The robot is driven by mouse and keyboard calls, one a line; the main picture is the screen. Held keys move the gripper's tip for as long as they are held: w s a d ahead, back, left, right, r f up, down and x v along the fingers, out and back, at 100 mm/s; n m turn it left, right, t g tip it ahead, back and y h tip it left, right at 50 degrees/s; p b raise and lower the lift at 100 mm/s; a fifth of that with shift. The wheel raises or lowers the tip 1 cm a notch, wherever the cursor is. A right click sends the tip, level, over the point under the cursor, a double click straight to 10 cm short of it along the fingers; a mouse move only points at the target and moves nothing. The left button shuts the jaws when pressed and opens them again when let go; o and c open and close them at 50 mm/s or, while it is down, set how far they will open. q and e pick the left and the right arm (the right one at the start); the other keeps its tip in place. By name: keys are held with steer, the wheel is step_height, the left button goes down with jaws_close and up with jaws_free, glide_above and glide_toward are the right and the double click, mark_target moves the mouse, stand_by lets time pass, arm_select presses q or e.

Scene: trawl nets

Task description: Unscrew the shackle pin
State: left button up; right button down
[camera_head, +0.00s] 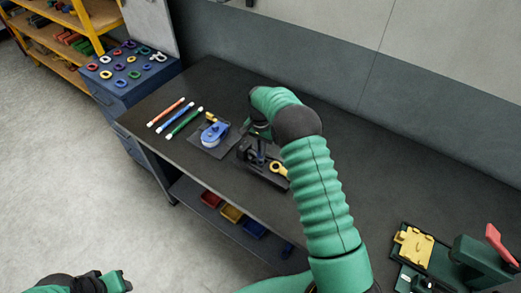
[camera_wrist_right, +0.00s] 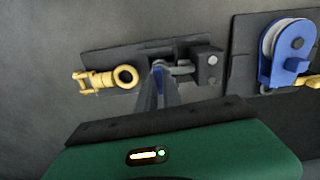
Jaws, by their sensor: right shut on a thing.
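A dark fixture plate (camera_head: 262,176) lies on the bench with a dark upright block (camera_wrist_right: 207,66) on it. A grey metal shackle (camera_wrist_right: 182,69) shows between that block and my right fingers. My right gripper (camera_wrist_right: 163,72) points at the fixture, its fingers close together at the shackle. It is shut on a small part there, which I take as the shackle pin; the fingers mostly hide it. In the head view my right gripper (camera_head: 258,150) is partly hidden by my arm. A yellow fitting with a ring (camera_wrist_right: 105,79) lies left of the fingers. My left gripper (camera_head: 116,282) is low at the left, away from the bench.
A blue pulley block (camera_head: 213,132) sits on a plate beside the fixture. Red, blue and green rods (camera_head: 178,117) lie further left. A blue cabinet (camera_head: 125,72) holds several coloured rings. A green device with a red lever (camera_head: 485,255) stands at the right. The bench's back right is clear.

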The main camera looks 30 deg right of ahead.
steer(key=n, duration=0.4)
steer(key=shift+n, duration=0.4)
steer(key=n, duration=0.5)
steer(key=shift+b, duration=0.35)
steer(key=n, duration=0.5)
steer(key=shift+n, duration=0.4)
steer(key=n, duration=0.5)
steer(key=shift+f, duration=0.1)
steer(key=n, duration=0.5)
steer(key=shift+s+n+p, duration=0.1)
steer(key=shift+n+p, duration=0.3)
steer(key=n, duration=0.4)
steer(key=shift+f+n, duration=0.1)
steer(key=shift+n, duration=0.2)
steer(key=n+p, duration=0.1)
steer(key=n, duration=0.4)
steer(key=shift+a, duration=0.1)
steer(key=shift+s+n, duration=0.1)
steer(key=shift+n, duration=2.4)
